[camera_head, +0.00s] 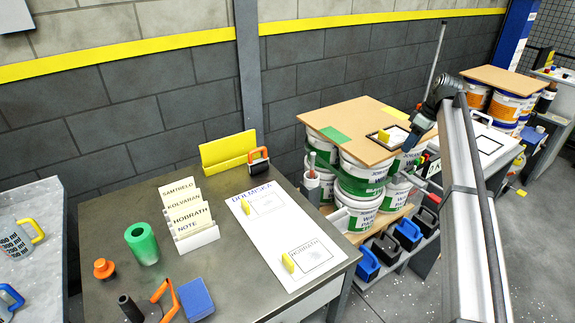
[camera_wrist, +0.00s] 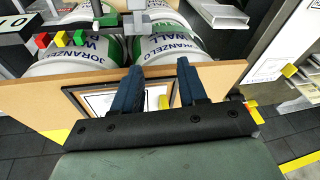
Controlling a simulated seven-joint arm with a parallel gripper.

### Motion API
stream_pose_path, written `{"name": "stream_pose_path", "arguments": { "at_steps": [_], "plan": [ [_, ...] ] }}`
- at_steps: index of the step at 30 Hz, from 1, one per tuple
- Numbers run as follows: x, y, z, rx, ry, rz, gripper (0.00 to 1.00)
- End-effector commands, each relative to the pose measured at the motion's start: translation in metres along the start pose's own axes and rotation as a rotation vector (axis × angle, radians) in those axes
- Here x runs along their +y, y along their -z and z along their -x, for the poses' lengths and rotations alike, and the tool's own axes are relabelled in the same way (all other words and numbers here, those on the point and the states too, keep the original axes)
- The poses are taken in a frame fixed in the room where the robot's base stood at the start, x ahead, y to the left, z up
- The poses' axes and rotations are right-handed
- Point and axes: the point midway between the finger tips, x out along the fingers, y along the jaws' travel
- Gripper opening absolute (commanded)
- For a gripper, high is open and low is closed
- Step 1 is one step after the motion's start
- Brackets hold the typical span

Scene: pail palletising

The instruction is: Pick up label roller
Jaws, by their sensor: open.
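My gripper (camera_head: 416,130) is over the right edge of the tan board (camera_head: 352,118) on the pail stack. In the wrist view my gripper (camera_wrist: 157,82) is open, two dark blue fingers apart, with nothing held between them. Behind the fingers, a black-framed white sheet (camera_wrist: 105,102) and a yellow block (camera_wrist: 163,102) lie on the board. No object is clearly recognisable as the label roller. An orange and black handled tool (camera_head: 168,302) lies at the front of the metal table, partly cut by the picture edge, far from my gripper; I cannot tell if it is the roller.
The table (camera_head: 110,290) holds a green cylinder (camera_head: 142,243), an orange knob (camera_head: 104,269), a blue block (camera_head: 196,298), name cards (camera_head: 187,207) and a white sheet (camera_head: 275,215) with yellow blocks. Pails (camera_head: 358,175) stand under the board. Blue and black handled items (camera_head: 384,249) sit on a low rack.

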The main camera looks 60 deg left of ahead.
Motion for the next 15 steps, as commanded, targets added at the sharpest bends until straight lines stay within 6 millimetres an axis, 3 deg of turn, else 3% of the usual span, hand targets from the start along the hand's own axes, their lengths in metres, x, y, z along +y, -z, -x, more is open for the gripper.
{"name": "stream_pose_path", "arguments": {
  "at_steps": [1, 3, 8, 15],
  "plan": [
    [-0.018, 0.029, 0.0, 0.0, 0.026, 0.051, 0.42],
    [-0.042, 0.063, 0.0, -0.004, 0.06, 0.121, 0.42],
    [-0.099, 0.137, -0.005, -0.016, 0.108, 0.308, 0.42],
    [-0.175, 0.237, -0.029, -0.05, 0.075, 0.655, 0.42]
  ]
}}
